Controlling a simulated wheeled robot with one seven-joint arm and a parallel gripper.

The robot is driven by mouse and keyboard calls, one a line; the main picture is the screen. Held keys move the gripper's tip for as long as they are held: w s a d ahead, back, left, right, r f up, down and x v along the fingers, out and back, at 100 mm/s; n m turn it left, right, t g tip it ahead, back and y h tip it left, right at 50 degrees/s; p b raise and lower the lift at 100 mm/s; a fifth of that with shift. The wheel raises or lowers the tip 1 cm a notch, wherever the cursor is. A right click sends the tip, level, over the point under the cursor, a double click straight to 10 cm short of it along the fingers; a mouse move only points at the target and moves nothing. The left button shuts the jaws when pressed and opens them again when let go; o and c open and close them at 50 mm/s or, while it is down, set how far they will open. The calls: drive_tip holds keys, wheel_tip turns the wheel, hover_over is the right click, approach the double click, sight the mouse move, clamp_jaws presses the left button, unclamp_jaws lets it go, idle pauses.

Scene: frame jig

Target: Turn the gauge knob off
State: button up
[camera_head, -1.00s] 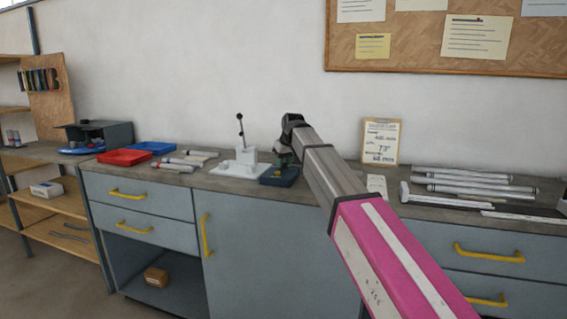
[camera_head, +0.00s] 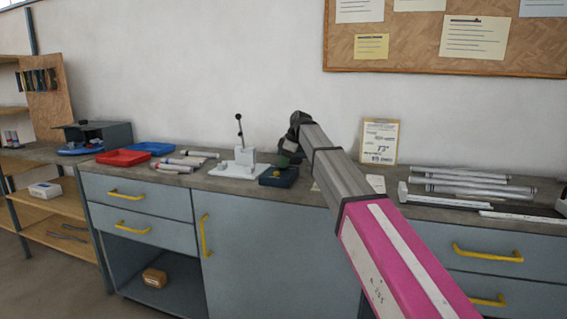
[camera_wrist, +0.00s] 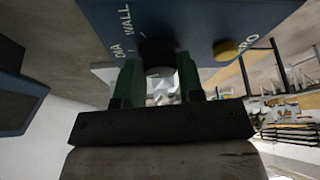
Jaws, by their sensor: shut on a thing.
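The gauge is a dark blue box (camera_head: 278,178) on the worktop, just right of a white jig base. In the wrist view its blue face (camera_wrist: 195,22) fills the top, with the words DIA and WALL beside a dark round knob (camera_wrist: 157,50). A yellow button (camera_wrist: 226,50) sits to the right of the knob, by partly hidden lettering ending in "RO". My gripper (camera_wrist: 158,74) has its green fingers on both sides of the knob and is shut on it. In the head view my gripper (camera_head: 288,161) is above the gauge, and the knob cannot be made out.
The white jig (camera_head: 238,168) with an upright black-knobbed lever stands close left of the gauge. Red (camera_head: 123,157) and blue (camera_head: 152,148) trays and several tubes lie further left. A clipboard (camera_head: 379,141) leans on the wall to the right, with several long tubes (camera_head: 470,181) beyond.

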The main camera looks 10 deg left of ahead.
drive_tip(key=n+g, duration=0.1)
drive_tip(key=n, duration=0.2)
drive_tip(key=n+g+h, duration=0.1)
drive_tip(key=n, duration=0.2)
drive_tip(key=shift+w+n, duration=0.2)
drive_tip(key=shift+n, duration=0.1)
idle(0.5)
drive_tip(key=o, duration=0.9)
drive_tip(key=shift+v, duration=5.35)
drive_tip(key=shift+w+a, duration=0.15)
